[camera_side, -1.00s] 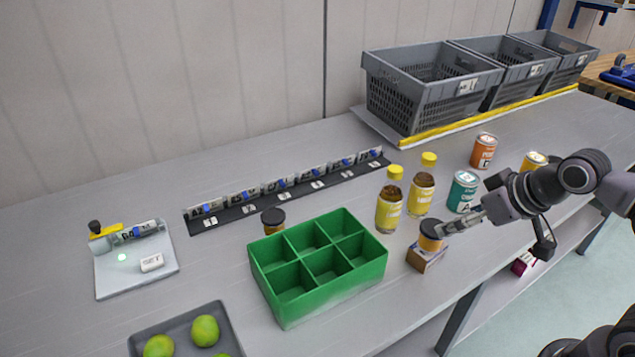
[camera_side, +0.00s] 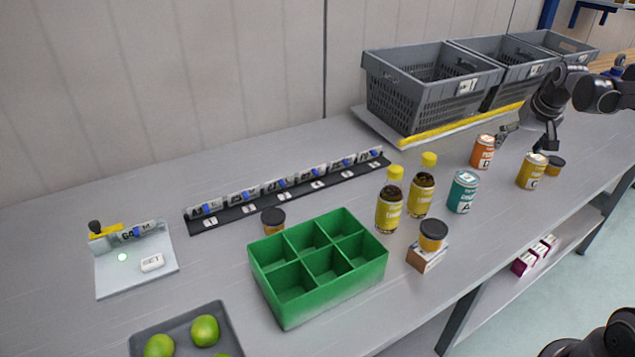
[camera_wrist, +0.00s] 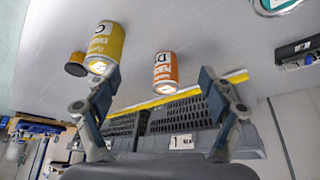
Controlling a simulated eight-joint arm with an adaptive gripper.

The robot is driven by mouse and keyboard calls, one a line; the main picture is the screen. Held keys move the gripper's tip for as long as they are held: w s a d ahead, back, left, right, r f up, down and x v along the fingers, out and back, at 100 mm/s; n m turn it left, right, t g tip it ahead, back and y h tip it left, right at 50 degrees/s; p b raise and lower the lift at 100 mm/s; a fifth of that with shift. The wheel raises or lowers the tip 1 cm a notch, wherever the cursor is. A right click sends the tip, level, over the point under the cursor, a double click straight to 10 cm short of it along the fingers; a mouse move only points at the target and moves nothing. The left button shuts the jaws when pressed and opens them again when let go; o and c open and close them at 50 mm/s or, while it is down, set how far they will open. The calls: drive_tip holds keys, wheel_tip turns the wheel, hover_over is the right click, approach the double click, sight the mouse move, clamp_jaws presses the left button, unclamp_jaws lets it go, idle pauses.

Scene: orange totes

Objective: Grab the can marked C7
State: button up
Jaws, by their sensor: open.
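A yellow can (camera_side: 531,171) stands upright at the right of the bench; in the wrist view the yellow can (camera_wrist: 103,44) shows a letter C near one end, and I cannot read a 7. An orange can (camera_side: 483,151) stands to its left and bears a D in the wrist view (camera_wrist: 165,72). A teal can (camera_side: 463,192) marked A stands farther left. My gripper (camera_side: 526,135) is open and empty, behind the yellow can and right of the orange one. In the wrist view my gripper (camera_wrist: 160,82) has its fingers spread, the left fingertip overlapping the yellow can's lower edge.
A dark-lidded jar (camera_side: 555,165) stands close beside the yellow can. Grey crates (camera_side: 430,85) line the back behind a yellow strip (camera_side: 470,124). Two yellow-capped bottles (camera_side: 389,205), a jar on a small box (camera_side: 428,258) and a green divided tray (camera_side: 318,265) stand to the left.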

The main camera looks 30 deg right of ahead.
drive_tip(key=m+g, duration=0.1)
drive_tip(key=m, duration=0.1)
hover_over(529, 171)
drive_tip(key=s, duration=0.1)
wheel_tip(529, 171, down, 3)
drive_tip(key=shift+s+d+f, duration=0.1)
drive_tip(key=shift+d+f, duration=0.2)
drive_tip(key=shift+d, duration=0.1)
drive_tip(key=shift+x, duration=5.15)
drive_tip(key=shift+d, duration=0.2)
drive_tip(key=shift+c, duration=0.3)
drive_tip(key=shift+r, duration=0.1)
drive_tip(key=c, duration=1.4)
